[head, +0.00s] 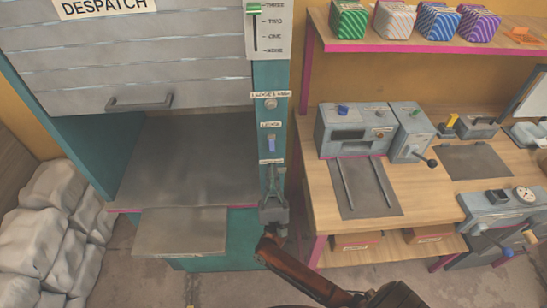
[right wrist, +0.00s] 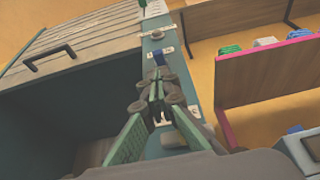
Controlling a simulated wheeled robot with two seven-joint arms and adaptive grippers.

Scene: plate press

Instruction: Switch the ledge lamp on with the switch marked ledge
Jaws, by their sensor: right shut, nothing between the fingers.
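The switch panel is a narrow teal post (head: 267,85) at the right side of the despatch cabinet. A small blue switch (head: 271,143) sits under a label that seems to read ledge (head: 270,125). It also shows in the right wrist view (right wrist: 159,58), just beyond the fingertips. My right gripper (head: 272,172) is shut and empty in front of the post, below the blue switch. Its fingers point up the post and show in the right wrist view (right wrist: 157,84). It partly hides the lower part of the post. I cannot identify the ledge lamp. My left gripper is not in view.
A round knob (head: 270,103) sits above the blue switch, and a slider (head: 254,30) above that. The despatch shutter (head: 120,60) has a grey handle. A workbench (head: 325,185) with a grey press stands right of the post. White sacks (head: 45,220) lie at left.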

